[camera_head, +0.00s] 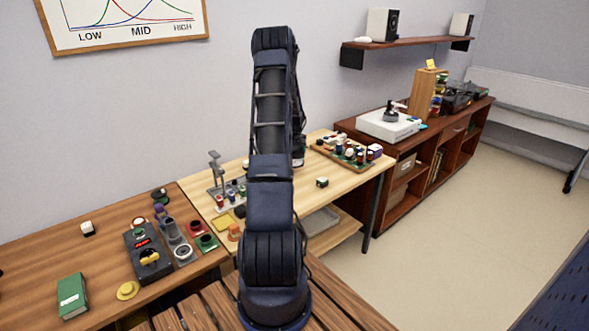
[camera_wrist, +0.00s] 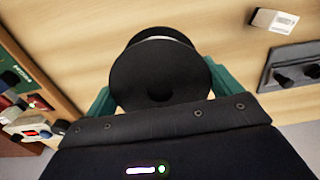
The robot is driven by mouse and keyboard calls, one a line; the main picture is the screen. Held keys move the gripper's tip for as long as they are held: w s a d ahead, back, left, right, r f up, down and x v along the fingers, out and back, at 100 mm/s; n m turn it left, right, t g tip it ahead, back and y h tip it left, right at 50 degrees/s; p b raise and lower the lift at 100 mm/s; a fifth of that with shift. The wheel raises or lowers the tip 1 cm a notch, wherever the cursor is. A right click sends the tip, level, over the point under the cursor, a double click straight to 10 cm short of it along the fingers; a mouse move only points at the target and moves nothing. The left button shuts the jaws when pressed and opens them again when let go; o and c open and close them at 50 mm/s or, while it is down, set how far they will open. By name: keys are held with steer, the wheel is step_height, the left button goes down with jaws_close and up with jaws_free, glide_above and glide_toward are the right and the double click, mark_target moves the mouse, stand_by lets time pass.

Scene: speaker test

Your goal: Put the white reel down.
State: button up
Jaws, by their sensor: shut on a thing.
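The reel (camera_wrist: 150,72) fills the middle of the wrist view. A wide black flange faces me, and a thin white band shows at its far edge. My gripper (camera_wrist: 158,85) has a teal finger on each side of the reel and is shut on it. The fingertips are largely hidden behind the flange. Light wood tabletop (camera_wrist: 75,30) shows around the reel; I cannot tell whether the reel touches it. In the head view my own arm hides the gripper and the reel above the light wood table (camera_head: 340,192).
A grey stand with small colored reels (camera_head: 228,192) stands left of my arm. A tray of assorted parts (camera_head: 345,152) lies at the table's back right. A small dark-and-white block (camera_head: 322,182) sits near the middle, with bare wood around it.

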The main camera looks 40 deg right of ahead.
steer(key=shift+f, duration=3.15)
steer(key=shift+f, duration=0.15)
steer(key=o, duration=0.9)
